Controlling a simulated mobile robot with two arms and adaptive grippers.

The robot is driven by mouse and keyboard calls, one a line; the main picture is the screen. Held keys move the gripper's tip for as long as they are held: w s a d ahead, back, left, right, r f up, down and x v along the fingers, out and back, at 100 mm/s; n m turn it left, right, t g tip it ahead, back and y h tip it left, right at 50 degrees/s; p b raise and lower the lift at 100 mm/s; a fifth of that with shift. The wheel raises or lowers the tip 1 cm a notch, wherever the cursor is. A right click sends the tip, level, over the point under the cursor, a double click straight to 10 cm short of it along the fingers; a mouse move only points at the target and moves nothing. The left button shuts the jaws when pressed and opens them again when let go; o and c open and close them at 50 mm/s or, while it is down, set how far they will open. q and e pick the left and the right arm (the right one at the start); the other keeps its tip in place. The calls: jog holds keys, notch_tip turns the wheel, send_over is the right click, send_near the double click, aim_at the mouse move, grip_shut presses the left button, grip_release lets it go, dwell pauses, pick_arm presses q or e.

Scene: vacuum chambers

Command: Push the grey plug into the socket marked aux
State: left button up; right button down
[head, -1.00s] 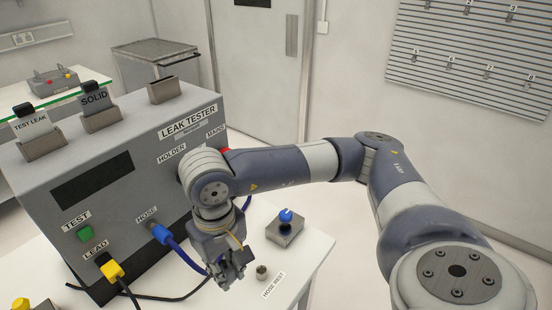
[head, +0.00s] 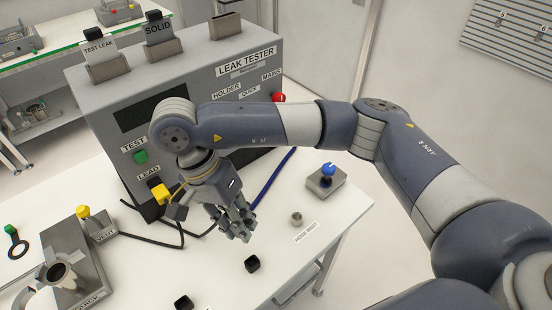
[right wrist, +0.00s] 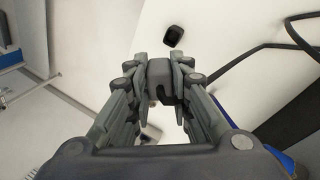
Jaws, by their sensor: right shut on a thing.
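My right gripper (head: 237,228) is over the white table in front of the leak tester (head: 215,75). In the right wrist view, its fingers (right wrist: 160,85) are shut on a dark grey block that looks like the grey plug (right wrist: 160,72). In the head view the fingers hide most of this plug. I see no label reading aux; my arm covers part of the tester's front, so a socket there may be hidden. My left gripper is not in view.
A blue hose (head: 272,181) and a black cable (head: 160,242) lie near the gripper. A box with a blue knob (head: 325,180), a small metal cup (head: 297,218) and black caps (head: 252,264) stand on the table. A grey fixture (head: 75,265) is at the left.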

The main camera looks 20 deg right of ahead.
jog(key=w+a+r+m+g+y, duration=0.3)
jog(key=a+m+g, duration=0.25)
jog(key=m, duration=0.45)
jog(key=w+d+r+m+t+y+p, duration=0.1)
jog(key=w+d+m+t+y, duration=0.1)
jog(key=w+m+t+y, duration=0.65)
jog(key=w+d+r+m+t+y+p, duration=0.1)
jog(key=m+t+y, duration=0.35)
jog(key=m, duration=0.95)
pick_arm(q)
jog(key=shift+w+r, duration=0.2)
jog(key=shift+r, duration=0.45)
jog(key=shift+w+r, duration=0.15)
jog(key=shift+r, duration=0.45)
pick_arm(e)
jog(key=w+d+f+m+t+h, duration=0.1)
jog(key=d+f+m+t+h, duration=0.2)
jog(key=d+t, duration=0.3)
jog(key=w+d+f+m+t+h, duration=0.2)
jog(key=d+f+m+t+h, duration=0.2)
jog(key=d, duration=0.6)
jog(key=shift+d+f+m+t, duration=0.15)
jog(key=shift+f+m+t, duration=0.45)
jog(key=shift+m+t, duration=0.4)
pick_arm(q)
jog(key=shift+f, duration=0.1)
